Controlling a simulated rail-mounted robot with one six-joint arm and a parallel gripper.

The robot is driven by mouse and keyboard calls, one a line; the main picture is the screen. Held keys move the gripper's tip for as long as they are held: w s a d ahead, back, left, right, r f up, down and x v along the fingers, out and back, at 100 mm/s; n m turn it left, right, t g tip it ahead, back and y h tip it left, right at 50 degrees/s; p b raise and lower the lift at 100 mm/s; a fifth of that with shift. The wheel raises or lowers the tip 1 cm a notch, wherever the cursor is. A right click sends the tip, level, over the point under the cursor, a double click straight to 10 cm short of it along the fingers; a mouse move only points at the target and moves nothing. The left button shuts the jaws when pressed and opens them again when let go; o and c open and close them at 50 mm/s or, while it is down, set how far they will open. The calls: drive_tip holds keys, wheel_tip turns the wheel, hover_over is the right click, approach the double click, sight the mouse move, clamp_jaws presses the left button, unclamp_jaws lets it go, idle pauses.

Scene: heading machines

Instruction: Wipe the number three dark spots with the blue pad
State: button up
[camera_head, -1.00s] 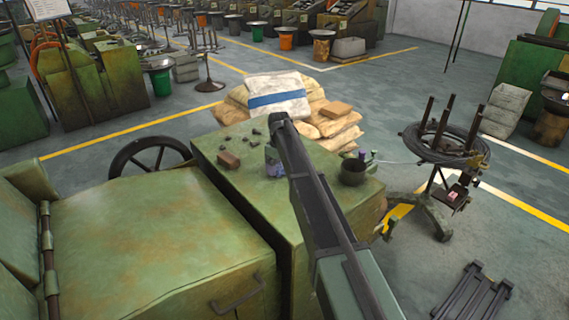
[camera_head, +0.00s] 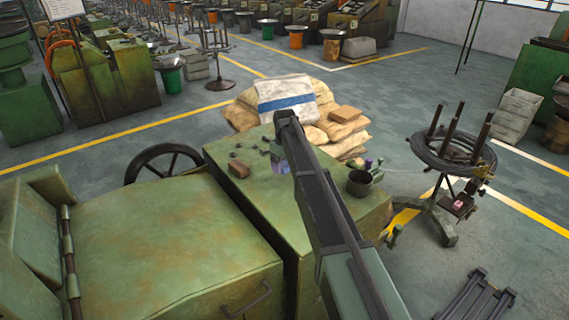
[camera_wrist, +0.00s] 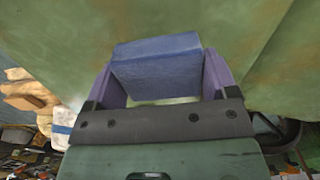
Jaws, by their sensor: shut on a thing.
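My gripper (camera_wrist: 160,78) is shut on the blue pad (camera_wrist: 157,68), which sits between the two purple fingers in the wrist view. Behind the pad is a green machine surface, and I cannot tell whether the pad touches it. In the head view my arm reaches over the green machine top (camera_head: 250,205), and its end hides most of the gripper; a bluish patch (camera_head: 280,160) shows beside it. Several small dark lumps (camera_head: 265,150) lie on the machine top to its left. No numbered dark spots can be made out.
A brown block (camera_head: 239,169) lies left of my arm and a dark pot (camera_head: 360,183) stands to its right, on the machine top. Stacked sacks (camera_head: 342,130) stand behind the machine. A wire coil stand (camera_head: 447,155) is at the right.

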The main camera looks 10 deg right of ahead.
drive_tip(key=shift+r+p, duration=1.35)
drive_tip(key=shift+r, duration=0.1)
drive_tip(key=shift+r, duration=0.1)
